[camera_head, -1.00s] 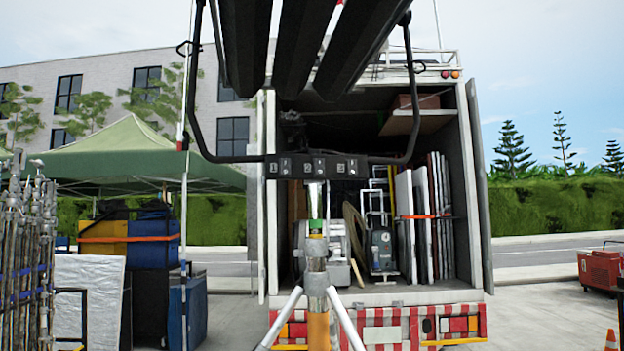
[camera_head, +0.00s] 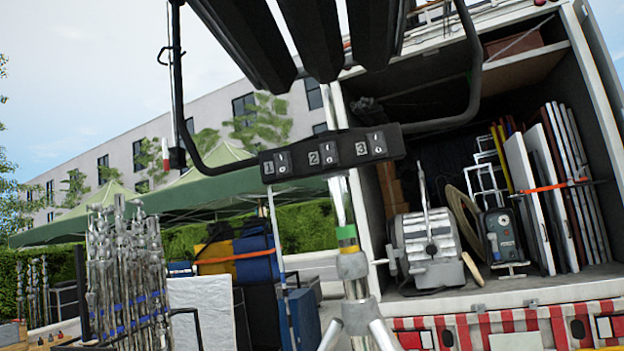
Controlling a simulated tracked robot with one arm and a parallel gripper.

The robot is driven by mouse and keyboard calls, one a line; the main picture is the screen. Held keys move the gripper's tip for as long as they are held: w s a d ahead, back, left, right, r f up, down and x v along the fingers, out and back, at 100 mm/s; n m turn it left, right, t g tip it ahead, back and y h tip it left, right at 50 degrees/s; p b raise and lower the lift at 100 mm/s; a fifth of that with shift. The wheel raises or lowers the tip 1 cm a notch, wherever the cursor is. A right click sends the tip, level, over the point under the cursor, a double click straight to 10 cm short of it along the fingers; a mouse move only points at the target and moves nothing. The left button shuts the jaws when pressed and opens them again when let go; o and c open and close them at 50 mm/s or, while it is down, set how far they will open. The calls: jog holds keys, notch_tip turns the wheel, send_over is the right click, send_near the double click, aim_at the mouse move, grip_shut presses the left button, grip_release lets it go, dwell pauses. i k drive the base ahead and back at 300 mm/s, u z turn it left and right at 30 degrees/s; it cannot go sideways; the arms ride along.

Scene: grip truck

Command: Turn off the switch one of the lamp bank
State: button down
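The lamp bank (camera_head: 325,30) fills the top of the view, with several long dark housings inside a black bent-tube yoke (camera_head: 474,60). A black switch box (camera_head: 345,145) hangs across the yoke's bottom and looks tilted, its right end higher. It carries the numbers 1, 2 and 3, each beside a small switch. Switch one (camera_head: 283,163) is at the left end, switch two (camera_head: 329,153) in the middle, switch three (camera_head: 377,143) at the right. The switch positions are too small to tell. My gripper is not in view.
A metal stand (camera_head: 352,267) rises below the switch box. A green canopy (camera_head: 200,180) and a cluster of metal stands (camera_head: 125,270) are at the left.

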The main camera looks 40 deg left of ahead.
aim_at(283, 169)
jog(key=u, duration=0.45)
jog(key=i, duration=0.95)
jog(key=u, duration=0.8)
jog(key=k, duration=0.9)
jog(key=u, duration=0.15)
jog(key=i, duration=0.95)
jog(key=z, duration=0.05)
